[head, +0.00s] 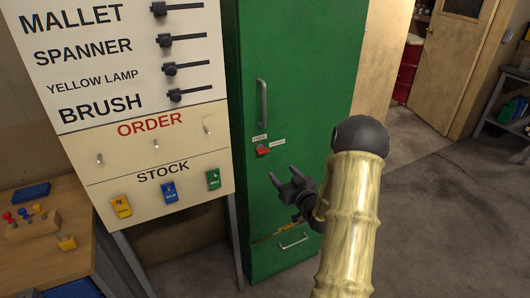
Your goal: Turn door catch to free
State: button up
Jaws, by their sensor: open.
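The door catch (263,151) is a small red piece on the front of a tall green cabinet (300,60), below a grey vertical handle (262,103). It points roughly sideways. Two small pale labels sit above it and to its right; their words are too small to read surely. My gripper (284,175) is open and empty, just below and to the right of the catch in the picture. It looks apart from the catch, though its distance from the door is hard to judge. My arm hides part of the cabinet's lower right.
A white board (120,75) with black sliders and several labels stands left of the cabinet. A wooden bench (60,260) with small coloured parts is at lower left. A drawer with a grey handle (292,241) is low on the cabinet. Open floor (440,210) lies right.

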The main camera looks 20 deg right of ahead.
aim_at(265, 152)
jog(key=w+p, duration=0.1)
jog(key=w, duration=0.3)
jog(key=w+p, duration=0.1)
jog(key=w, duration=0.4)
jog(key=w+p, duration=0.1)
jog(key=w, duration=0.4)
jog(key=shift+w+a, duration=0.1)
jog(key=shift+a, duration=0.15)
jog(key=shift+c, duration=0.2)
jog(key=c, duration=0.9)
